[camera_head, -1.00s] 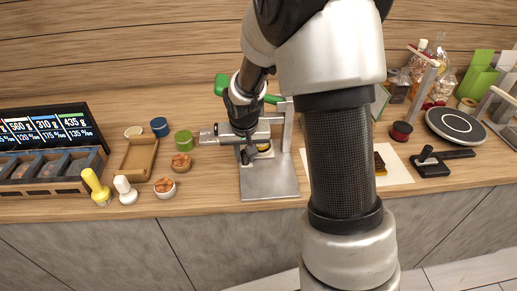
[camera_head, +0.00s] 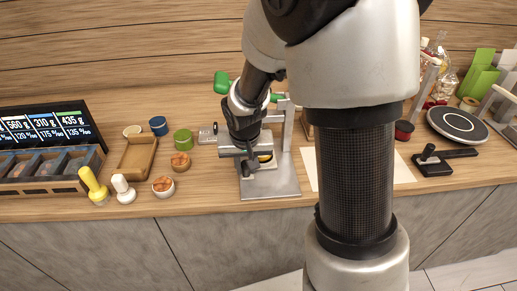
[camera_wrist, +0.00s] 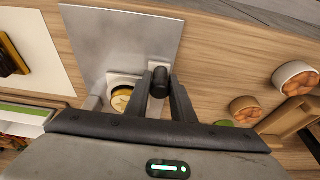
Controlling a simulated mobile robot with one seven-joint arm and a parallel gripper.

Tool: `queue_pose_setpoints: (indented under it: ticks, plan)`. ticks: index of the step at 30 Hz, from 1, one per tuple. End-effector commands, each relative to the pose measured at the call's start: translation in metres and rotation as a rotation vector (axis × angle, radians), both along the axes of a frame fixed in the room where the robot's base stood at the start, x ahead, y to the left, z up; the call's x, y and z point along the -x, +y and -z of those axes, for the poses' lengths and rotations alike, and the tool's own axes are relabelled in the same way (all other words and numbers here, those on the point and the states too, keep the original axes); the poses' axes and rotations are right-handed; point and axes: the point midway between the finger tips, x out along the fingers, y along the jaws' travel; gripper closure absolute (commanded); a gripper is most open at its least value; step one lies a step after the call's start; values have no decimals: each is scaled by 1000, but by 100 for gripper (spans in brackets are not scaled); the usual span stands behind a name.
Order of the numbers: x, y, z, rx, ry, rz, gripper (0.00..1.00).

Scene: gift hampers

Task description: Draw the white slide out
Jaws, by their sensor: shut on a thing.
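The press stands mid-counter with a flat grey metal base (camera_head: 284,187) and a green lever handle (camera_head: 222,82). Its white slide (camera_wrist: 112,79) shows in the wrist view, low over the base, with a round gold piece (camera_wrist: 121,99) in it. The gold piece also shows in the head view (camera_head: 265,158). A black knob (camera_wrist: 160,80) stands beside the slide. My gripper (camera_head: 247,166) is at the front of the press, its fingers shut around the knob. The fingers and wrist hide part of the slide and of its join to the knob.
Small pots, including a green one (camera_head: 183,139), and a wooden tray (camera_head: 137,155) stand to the left, near a yellow-handled stamp (camera_head: 95,187). A white sheet (camera_head: 401,172) lies to the right. Bare counter borders the base at the front.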

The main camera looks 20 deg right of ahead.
Motion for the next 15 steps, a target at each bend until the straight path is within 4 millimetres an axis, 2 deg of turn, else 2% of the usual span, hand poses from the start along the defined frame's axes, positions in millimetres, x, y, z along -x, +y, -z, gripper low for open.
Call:
queue_pose_setpoints:
  ticks: [15]
  plan:
    - [31,6,1,0,0,-1,89]
